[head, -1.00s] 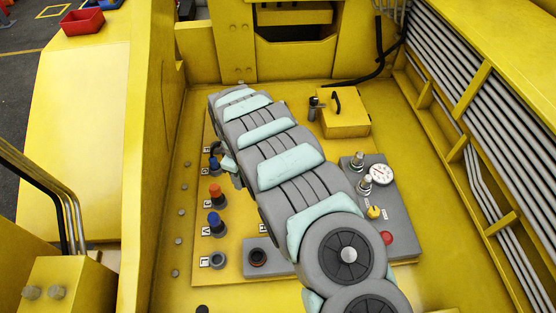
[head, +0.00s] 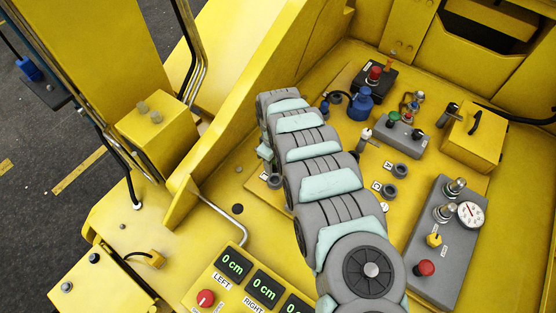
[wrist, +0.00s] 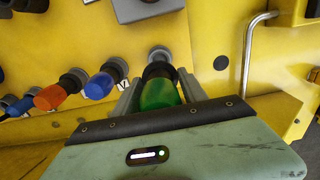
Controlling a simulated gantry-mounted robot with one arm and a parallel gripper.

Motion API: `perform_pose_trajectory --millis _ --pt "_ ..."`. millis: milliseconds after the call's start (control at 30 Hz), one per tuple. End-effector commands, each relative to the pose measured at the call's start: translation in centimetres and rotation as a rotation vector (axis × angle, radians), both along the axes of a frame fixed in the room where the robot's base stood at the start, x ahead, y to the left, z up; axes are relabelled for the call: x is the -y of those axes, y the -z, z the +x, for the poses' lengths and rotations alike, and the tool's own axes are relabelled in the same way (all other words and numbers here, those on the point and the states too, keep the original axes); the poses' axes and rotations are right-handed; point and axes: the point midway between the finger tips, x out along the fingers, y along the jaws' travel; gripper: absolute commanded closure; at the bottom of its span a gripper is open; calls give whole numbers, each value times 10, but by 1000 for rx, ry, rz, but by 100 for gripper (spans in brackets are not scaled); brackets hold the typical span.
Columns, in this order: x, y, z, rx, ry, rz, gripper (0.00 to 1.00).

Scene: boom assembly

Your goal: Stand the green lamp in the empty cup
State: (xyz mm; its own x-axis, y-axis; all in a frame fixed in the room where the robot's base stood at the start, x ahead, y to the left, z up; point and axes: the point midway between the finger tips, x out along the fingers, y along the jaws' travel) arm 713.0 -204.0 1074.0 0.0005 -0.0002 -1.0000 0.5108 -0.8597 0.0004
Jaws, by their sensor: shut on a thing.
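My gripper (wrist: 158,86) is shut on the green lamp (wrist: 161,97) in the wrist view, with a grey finger on each side of it. The lamp's dark collar points away from my palm, toward a grey round cup (wrist: 159,53) on the yellow panel. The collar overlaps the cup's near edge in the picture; I cannot tell whether they touch. In the head view a dark-mouthed cup (head: 275,181) shows just below the end of my arm.
In the wrist view a blue lamp (wrist: 101,85) and an orange lamp (wrist: 50,97) stand in cups left of my gripper. A bent metal rail (wrist: 249,70) rises at right. In the head view, two more cups (head: 388,191) and a grey gauge box (head: 448,240) lie right of my arm.

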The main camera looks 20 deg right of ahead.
Motion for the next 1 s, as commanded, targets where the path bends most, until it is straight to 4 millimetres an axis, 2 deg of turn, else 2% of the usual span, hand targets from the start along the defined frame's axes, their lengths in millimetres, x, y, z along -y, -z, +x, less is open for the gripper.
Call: perform_pose_trajectory --millis 600,800,1000 --pt "0 58 0 0 1 0 100" --pt "0 74 0 0 1 0 100" --pt "1 83 0 0 2 0 100"
